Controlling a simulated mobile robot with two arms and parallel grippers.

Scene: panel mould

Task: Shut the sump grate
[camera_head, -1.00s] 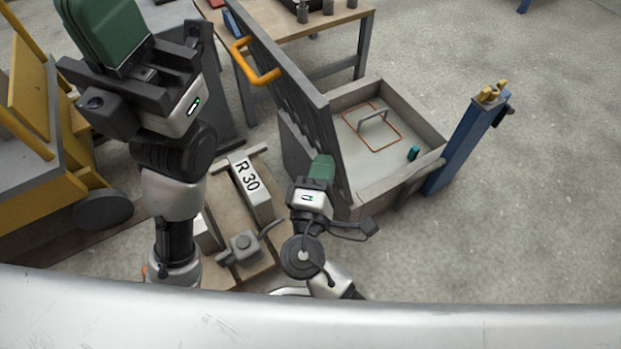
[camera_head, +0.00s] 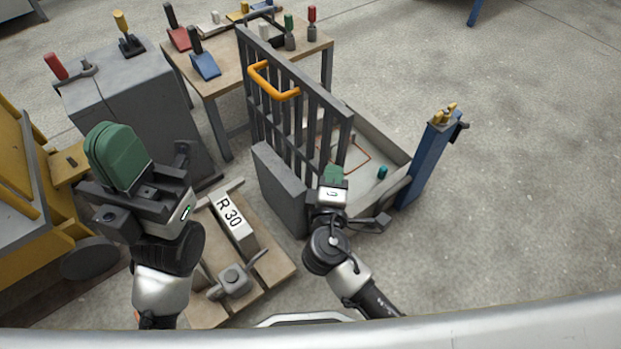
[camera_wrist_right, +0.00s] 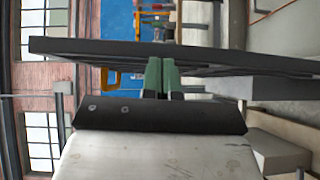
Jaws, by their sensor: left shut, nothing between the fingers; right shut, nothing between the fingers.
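The sump grate (camera_head: 297,118), a dark barred panel with an orange handle (camera_head: 268,84), stands raised along the left side of the grey sump box (camera_head: 397,157). In the right wrist view the grate (camera_wrist_right: 100,49) crosses as a dark bar, with its orange handle (camera_wrist_right: 108,82) below it. My right gripper (camera_head: 334,174), with green fingertips, is shut and empty at the grate's near end. In the right wrist view its fingertips (camera_wrist_right: 162,72) are close under the bar; I cannot tell if they touch. My left gripper (camera_head: 112,150) is shut and empty, well left of the grate.
A grey block (camera_head: 280,190) stands against the grate's left side. A blue post (camera_head: 428,160) stands right of the box. A pallet carries an R 30 block (camera_head: 232,222). Behind are a tool-covered workbench (camera_head: 215,82) and a grey cabinet (camera_head: 140,100). The floor at right is clear.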

